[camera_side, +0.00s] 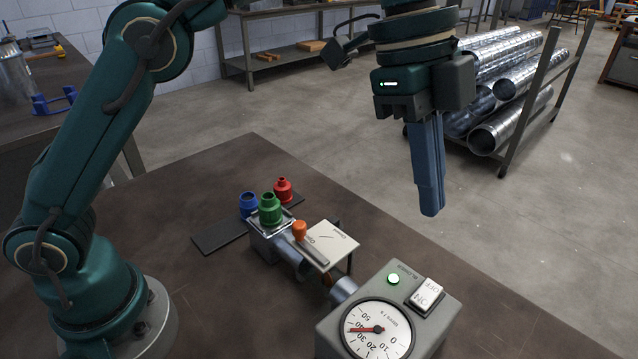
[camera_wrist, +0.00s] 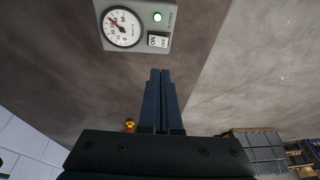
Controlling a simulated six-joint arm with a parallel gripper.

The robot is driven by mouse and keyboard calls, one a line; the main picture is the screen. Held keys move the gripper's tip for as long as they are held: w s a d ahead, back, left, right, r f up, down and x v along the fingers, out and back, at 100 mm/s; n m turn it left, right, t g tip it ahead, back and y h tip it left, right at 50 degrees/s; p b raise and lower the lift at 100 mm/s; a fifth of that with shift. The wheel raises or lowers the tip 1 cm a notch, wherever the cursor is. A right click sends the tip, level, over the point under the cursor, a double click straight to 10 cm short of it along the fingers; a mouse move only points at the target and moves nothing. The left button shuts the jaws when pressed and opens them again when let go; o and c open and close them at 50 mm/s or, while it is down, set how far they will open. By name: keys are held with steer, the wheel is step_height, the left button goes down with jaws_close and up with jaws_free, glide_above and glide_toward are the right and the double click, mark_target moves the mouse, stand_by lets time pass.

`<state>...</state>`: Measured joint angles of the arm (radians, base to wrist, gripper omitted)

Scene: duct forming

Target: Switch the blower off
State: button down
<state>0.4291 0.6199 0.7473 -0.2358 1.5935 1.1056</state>
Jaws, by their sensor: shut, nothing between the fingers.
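The blower box (camera_side: 439,325) is a grey unit at the table's front edge in the side view. It carries a white rocker switch (camera_side: 427,295) marked ON and OFF, a lit green lamp (camera_side: 393,279) and a round dial (camera_side: 377,331) with a red needle. In the wrist view the switch (camera_wrist: 158,40) lies just above my fingertips in the picture, beside the lit lamp (camera_wrist: 157,17). My gripper (camera_side: 431,212) points down, its blue fingers shut and empty. It hangs in the air above and apart from the box. Which side of the rocker is pressed is too small to tell.
A duct with an orange-knobbed lever (camera_side: 300,230) and a plate (camera_side: 331,246) joins the box. Blue (camera_side: 248,205), green (camera_side: 270,210) and red (camera_side: 283,190) fittings stand behind it. A rack of silver ducts (camera_side: 508,80) stands beyond the table.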

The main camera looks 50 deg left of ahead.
glide_toward(433, 288)
steer(key=x, duration=0.5)
steer(key=shift+s+d+f, duration=0.1)
steer(key=shift+s+d, duration=0.1)
steer(key=shift+d, duration=0.05)
steer(key=shift+w+f, duration=0.15)
steer(key=shift+f, duration=0.5)
